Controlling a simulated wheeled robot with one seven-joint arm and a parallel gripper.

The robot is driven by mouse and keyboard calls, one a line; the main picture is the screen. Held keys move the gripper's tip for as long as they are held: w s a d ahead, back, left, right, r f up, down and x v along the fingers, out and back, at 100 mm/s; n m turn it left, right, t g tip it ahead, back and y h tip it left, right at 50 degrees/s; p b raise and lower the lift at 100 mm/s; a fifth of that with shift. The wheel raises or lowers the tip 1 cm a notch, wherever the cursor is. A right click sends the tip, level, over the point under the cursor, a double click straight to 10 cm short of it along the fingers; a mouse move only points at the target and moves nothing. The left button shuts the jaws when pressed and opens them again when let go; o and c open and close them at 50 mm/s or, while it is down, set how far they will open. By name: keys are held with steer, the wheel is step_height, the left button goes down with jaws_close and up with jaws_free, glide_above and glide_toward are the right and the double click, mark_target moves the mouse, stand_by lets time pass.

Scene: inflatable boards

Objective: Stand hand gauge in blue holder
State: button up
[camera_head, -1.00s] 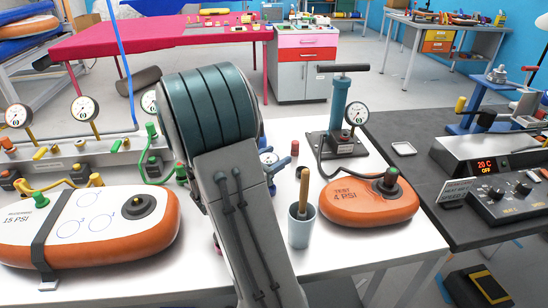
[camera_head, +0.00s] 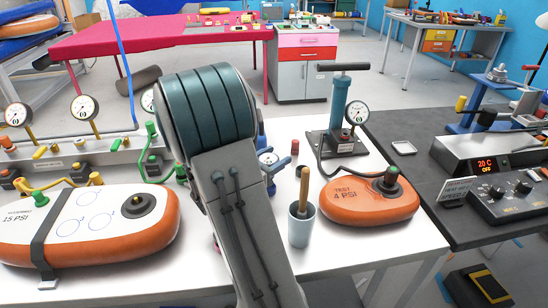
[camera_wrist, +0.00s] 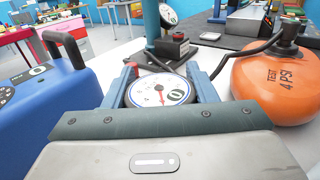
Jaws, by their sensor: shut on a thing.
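The hand gauge (camera_wrist: 160,91) has a round white dial with a blue rim and a red needle. It sits between the two blue-grey fingers of my gripper (camera_wrist: 158,82), which is shut on it. In the head view the gauge (camera_head: 268,158) shows just right of my arm, over the white table; its lower part is hidden. I cannot make out a blue holder for certain. A pale blue-grey cup (camera_head: 300,231) with a wooden handle in it stands right of my arm. My arm hides part of the table.
A blue case (camera_wrist: 50,98) with a black handle is close on the left in the wrist view. An orange test board (camera_head: 368,204) and a hand pump (camera_head: 338,108) stand to the right. A larger orange-and-white board (camera_head: 90,225) lies left. White table (camera_head: 345,250) is bare near the front.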

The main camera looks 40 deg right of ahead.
steer(key=shift+f+b, duration=0.8)
steer(key=shift+f, duration=0.3)
steer(key=o, duration=1.1)
steer(key=a, duration=0.7)
steer(key=shift+s+a, duration=0.3)
steer(key=shift+s, duration=0.05)
